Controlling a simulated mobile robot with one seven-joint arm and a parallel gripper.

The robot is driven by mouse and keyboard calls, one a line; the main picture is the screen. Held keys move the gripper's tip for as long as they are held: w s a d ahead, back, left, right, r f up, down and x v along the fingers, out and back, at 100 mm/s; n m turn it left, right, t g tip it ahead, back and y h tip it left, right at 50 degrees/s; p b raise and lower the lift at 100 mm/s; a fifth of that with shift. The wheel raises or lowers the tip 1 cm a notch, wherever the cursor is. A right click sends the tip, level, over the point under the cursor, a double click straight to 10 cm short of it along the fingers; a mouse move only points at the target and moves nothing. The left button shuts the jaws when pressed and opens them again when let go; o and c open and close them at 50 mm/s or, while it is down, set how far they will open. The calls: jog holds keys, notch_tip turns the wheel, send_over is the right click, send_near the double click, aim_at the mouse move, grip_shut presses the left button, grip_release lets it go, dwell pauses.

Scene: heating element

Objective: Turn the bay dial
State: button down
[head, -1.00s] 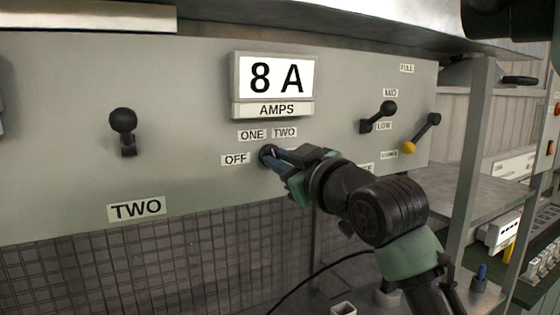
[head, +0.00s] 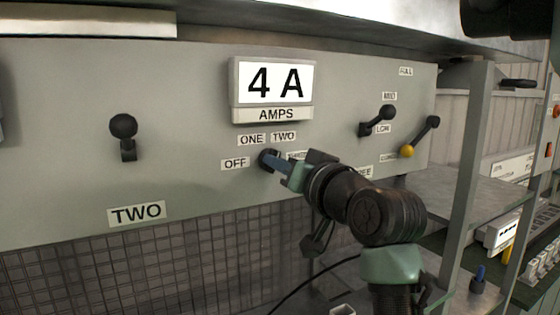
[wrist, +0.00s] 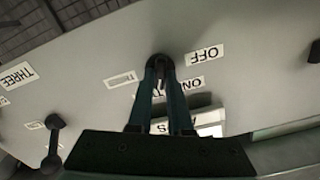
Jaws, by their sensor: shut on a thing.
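The bay dial (head: 266,157) is a small dark round knob on the grey panel, ringed by labels reading OFF, ONE, TWO and a partly hidden one. It also shows in the wrist view (wrist: 159,60) at the far end of my fingers. My gripper (head: 272,160) is shut on the dial, its blue fingers reaching in from the right. In the wrist view my gripper (wrist: 160,70) has both fingertips against the knob. The fingers hide much of the dial, so its pointer cannot be read. The AMPS display (head: 275,82) above reads 4 A.
A black lever (head: 124,136) stands above the TWO label (head: 137,213) at the left. Another black lever (head: 379,119) and a yellow-tipped lever (head: 422,136) sit at the right of the panel. A dark mesh (head: 150,260) lies below, and a metal post (head: 470,165) stands at the right.

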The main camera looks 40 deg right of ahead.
jog(key=shift+m, duration=0.5)
jog(key=c, duration=0.8)
grip_release()
jog(key=shift+c, duration=0.2)
jog(key=b+v, duration=0.6)
jog(key=v, duration=0.7)
